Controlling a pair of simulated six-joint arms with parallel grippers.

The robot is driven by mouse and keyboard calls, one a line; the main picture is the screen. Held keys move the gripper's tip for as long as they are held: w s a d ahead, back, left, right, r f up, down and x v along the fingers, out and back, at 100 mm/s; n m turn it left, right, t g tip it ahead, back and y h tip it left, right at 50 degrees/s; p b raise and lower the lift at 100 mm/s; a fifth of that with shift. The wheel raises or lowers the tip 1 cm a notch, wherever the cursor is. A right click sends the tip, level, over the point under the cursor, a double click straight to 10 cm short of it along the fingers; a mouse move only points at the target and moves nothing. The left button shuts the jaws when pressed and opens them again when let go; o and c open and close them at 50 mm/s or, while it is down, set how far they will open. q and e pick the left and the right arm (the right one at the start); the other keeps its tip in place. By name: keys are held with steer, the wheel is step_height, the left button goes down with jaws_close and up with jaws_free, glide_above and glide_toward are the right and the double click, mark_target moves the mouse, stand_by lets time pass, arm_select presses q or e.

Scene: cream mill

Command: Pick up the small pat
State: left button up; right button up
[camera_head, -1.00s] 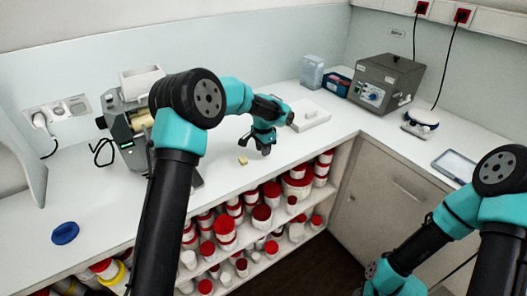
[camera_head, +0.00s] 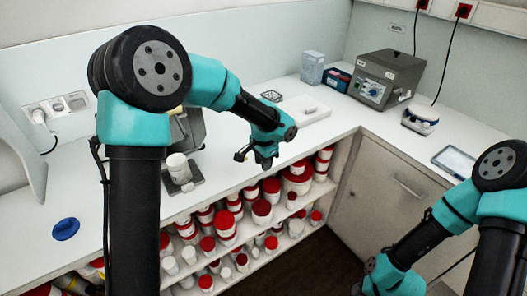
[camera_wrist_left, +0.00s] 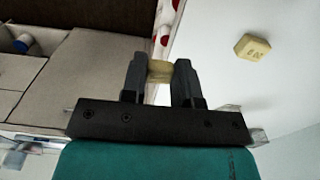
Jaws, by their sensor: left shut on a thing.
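My left gripper (camera_head: 262,164) hangs near the front edge of the white counter (camera_head: 105,190) in the head view. In the left wrist view its two dark fingers (camera_wrist_left: 160,80) are shut on a small yellowish pat (camera_wrist_left: 160,70), of which only part shows between them. A second pale yellow pat (camera_wrist_left: 252,47), a faceted block with marks on its top, lies on the white counter there, apart from the gripper. Neither pat can be made out in the head view. My right arm is at the lower right, but its gripper does not show.
A white jar (camera_head: 179,168) stands on a dark plate at the left. A blue lid (camera_head: 65,229) lies farther left. Red-lidded jars (camera_head: 262,211) fill the shelves below the counter.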

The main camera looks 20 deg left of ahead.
arm_select(q)
steer(key=shift+s+d+r, duration=0.1)
steer(key=shift+s+d, duration=0.1)
steer(key=shift+s, duration=0.5)
steer(key=shift+s+d, duration=0.2)
steer(key=shift+s, duration=0.45)
